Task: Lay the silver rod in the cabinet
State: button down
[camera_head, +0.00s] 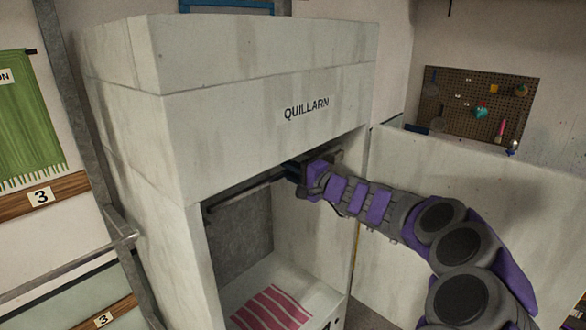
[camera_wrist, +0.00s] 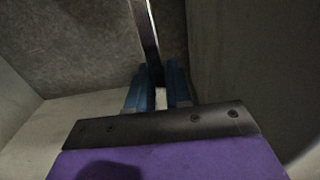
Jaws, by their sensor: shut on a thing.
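The cabinet (camera_head: 235,113) is a tall pale box marked QUILLARN, with an open compartment in its lower front. My gripper (camera_head: 293,172) is at the upper right of that opening. In the wrist view its blue fingers (camera_wrist: 157,88) are shut on the silver rod (camera_wrist: 148,40). The rod looks dark with a bright edge and runs away from the fingers towards a grey inner wall. In the head view the rod (camera_head: 243,193) reaches left from my gripper across the top of the opening. Its held end is hidden by the gripper.
A red-and-white striped cloth (camera_head: 272,308) lies on the compartment floor. A pale panel (camera_head: 460,205) stands right of the opening, behind my arm. A pegboard with small items (camera_head: 478,101) hangs at the back right. A metal rail (camera_head: 70,270) stands at the left.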

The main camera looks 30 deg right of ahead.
jog(key=w+a+f, duration=0.1)
jog(key=w+a+f+b, duration=0.1)
jog(key=w+a+f, duration=0.1)
jog(key=shift+w+a, duration=0.15)
jog(key=shift+w, duration=0.15)
dwell(1.0)
jog(key=shift+r, duration=0.1)
jog(key=c, duration=1)
grip_release()
jog(key=shift+o, duration=0.2)
